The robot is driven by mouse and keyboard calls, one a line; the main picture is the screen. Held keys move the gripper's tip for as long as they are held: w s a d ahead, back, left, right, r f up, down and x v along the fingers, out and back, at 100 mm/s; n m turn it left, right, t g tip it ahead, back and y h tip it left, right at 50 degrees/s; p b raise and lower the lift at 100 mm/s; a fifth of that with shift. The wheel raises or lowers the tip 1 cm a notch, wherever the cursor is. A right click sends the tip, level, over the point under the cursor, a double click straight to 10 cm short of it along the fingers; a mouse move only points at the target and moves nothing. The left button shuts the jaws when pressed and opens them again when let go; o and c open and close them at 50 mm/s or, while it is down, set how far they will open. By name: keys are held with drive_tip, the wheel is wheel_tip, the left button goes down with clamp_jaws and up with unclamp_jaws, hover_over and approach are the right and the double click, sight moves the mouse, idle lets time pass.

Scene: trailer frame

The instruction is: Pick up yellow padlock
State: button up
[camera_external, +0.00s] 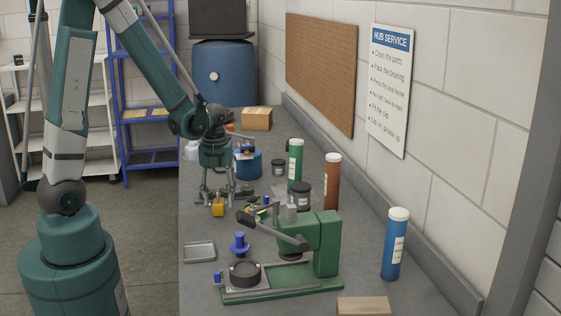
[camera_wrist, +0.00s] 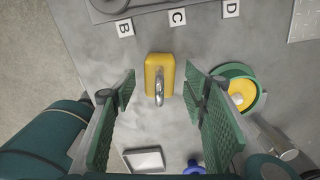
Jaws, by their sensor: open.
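The yellow padlock (camera_wrist: 159,68) lies on the grey bench top, with its silver shackle toward the bottom of the wrist view. In the external view the padlock (camera_external: 218,209) shows just below my gripper. My gripper (camera_external: 217,196) is open and empty above the bench. In the wrist view my gripper's (camera_wrist: 160,90) two green pads stand to the left and right of the padlock, with a gap on each side. I cannot tell the exact height of the fingers over the padlock.
A green press (camera_external: 322,240), a blue knob-like part (camera_external: 240,244) and a metal tray (camera_external: 199,252) stand in front. Green (camera_external: 295,165), brown (camera_external: 331,182) and blue (camera_external: 394,245) tubes line the wall side. A green and yellow round part (camera_wrist: 238,95) lies right of the padlock. Lettered tags (camera_wrist: 177,17) lie beyond it.

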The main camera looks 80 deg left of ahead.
sight(219, 204)
drive_tip(key=shift+f, duration=1.55)
drive_tip(key=c, duration=1.2)
drive_tip(key=shift+r, duration=0.15)
drive_tip(key=shift+r+p, duration=0.65)
drive_tip(key=shift+r, duration=4.25)
